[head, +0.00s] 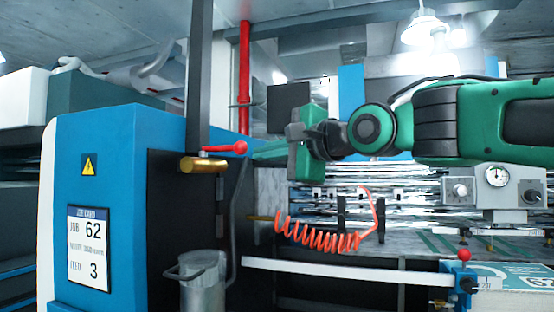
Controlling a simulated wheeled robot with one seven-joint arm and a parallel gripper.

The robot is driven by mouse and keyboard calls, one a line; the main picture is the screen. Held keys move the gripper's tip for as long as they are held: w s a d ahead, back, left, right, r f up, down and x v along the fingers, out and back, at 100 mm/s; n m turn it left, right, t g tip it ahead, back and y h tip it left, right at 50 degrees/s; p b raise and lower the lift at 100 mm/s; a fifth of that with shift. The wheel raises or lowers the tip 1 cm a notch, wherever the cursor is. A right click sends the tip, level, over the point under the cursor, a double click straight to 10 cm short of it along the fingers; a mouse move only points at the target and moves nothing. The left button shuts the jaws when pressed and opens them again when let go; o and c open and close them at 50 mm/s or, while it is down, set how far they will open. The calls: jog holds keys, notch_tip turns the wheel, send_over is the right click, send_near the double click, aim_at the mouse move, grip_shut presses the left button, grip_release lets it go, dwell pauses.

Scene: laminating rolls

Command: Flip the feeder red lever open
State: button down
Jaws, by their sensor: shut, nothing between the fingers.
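The red lever (222,149) lies nearly level in the head view, with its round knob at the right end. It sits just above a brass cylinder (203,165) on the front of the blue machine housing (115,150). My green gripper (257,153) comes in from the right, with its fingers shut and empty. Its tips appear just right of the knob. I cannot tell whether they touch it or are at a different depth.
A dark vertical post (199,75) rises above the brass cylinder, and a red pipe (244,78) stands behind. A grey canister (203,285) stands below. An orange coiled hose (318,238) hangs under my gripper. A white rail (345,270) crosses lower right.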

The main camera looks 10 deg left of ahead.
jog(key=shift+s+a+r, duration=0.15)
jog(key=shift+s, duration=0.45)
jog(key=shift+s+a+r, duration=0.1)
jog(key=shift+s+a, duration=0.05)
jog(key=shift+s, duration=0.4)
jog(key=shift+w, duration=0.1)
